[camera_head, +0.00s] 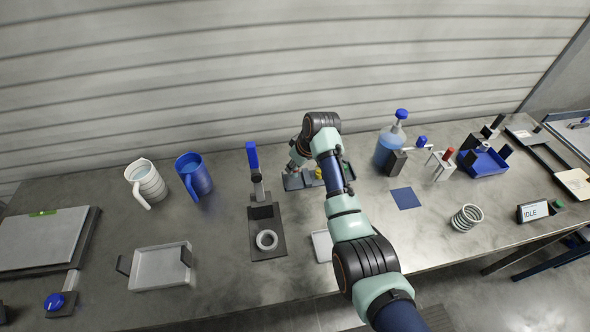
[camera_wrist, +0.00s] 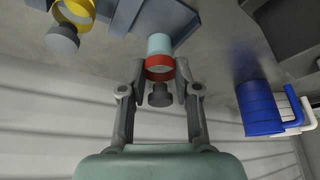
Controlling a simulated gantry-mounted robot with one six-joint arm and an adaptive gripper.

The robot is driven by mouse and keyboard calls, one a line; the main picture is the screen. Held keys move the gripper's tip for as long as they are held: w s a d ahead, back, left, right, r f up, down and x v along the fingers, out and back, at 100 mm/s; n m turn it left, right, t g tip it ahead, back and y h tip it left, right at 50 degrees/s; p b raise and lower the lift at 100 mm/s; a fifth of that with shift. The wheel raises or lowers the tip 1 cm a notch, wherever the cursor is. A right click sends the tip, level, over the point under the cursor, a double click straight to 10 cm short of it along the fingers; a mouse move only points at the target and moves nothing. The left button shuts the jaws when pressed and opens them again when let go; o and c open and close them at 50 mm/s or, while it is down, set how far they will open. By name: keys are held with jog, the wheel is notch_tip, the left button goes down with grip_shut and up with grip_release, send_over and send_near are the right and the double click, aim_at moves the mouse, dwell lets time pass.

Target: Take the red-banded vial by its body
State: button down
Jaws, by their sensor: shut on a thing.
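The red-banded vial (camera_wrist: 159,48) shows in the wrist view with a pale blue body, a red band and a dark grey cap. My gripper (camera_wrist: 160,70) is shut on it, one finger on each side near the red band. The vial's far end meets the blue-grey rack (camera_wrist: 187,17); I cannot tell whether it is still seated there. In the head view my gripper (camera_head: 297,157) is over the left part of the rack (camera_head: 293,184), and the red-banded vial cannot be made out there.
A yellow-banded vial (camera_wrist: 76,12) stands close by in the rack. A blue mug (camera_head: 197,176) and a white mug (camera_head: 148,183) stand to the left, with a blue-handled device (camera_head: 254,170) nearer. A blue-capped bottle (camera_head: 388,147) stands right of the rack.

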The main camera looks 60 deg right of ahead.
notch_tip(320, 180, up, 17)
jog(key=p, duration=0.3)
